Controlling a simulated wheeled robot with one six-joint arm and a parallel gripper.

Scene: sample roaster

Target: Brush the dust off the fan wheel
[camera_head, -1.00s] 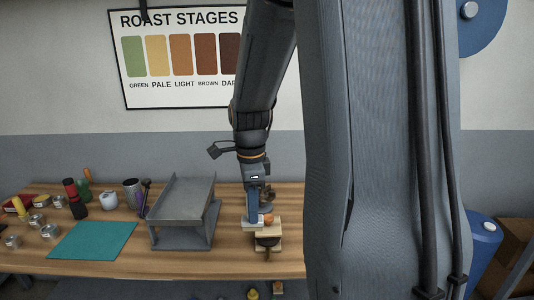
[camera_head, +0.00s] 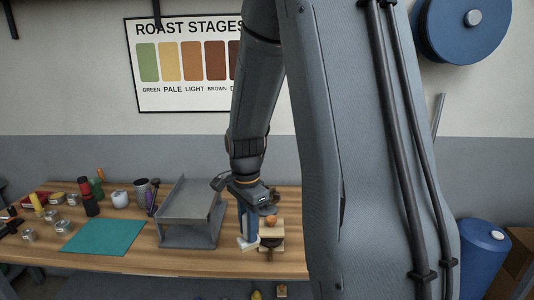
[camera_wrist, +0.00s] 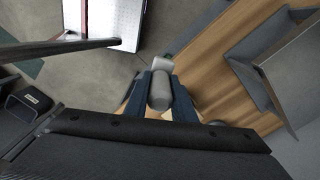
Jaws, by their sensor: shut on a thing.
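My gripper (camera_wrist: 160,92) is shut on a grey rounded handle (camera_wrist: 160,88), held between its dark blue fingers. A pale grey block-like end (camera_wrist: 161,63) shows beyond the handle; it looks like a brush, though no bristles can be made out. In the head view my gripper (camera_head: 249,224) is low over the bench, just left of a small wooden stand (camera_head: 271,232). The stand carries a dark round part (camera_head: 270,241), possibly the fan wheel, and an orange knob (camera_head: 271,219). Any dust is too small to see. Whether the brush touches the stand cannot be told.
A grey metal rack (camera_head: 190,213) stands close left of my gripper on the wooden bench (camera_head: 140,258). A teal mat (camera_head: 101,237), a dark cup (camera_head: 142,187) and several small tins lie further left. A blue barrel (camera_head: 481,245) stands on the right.

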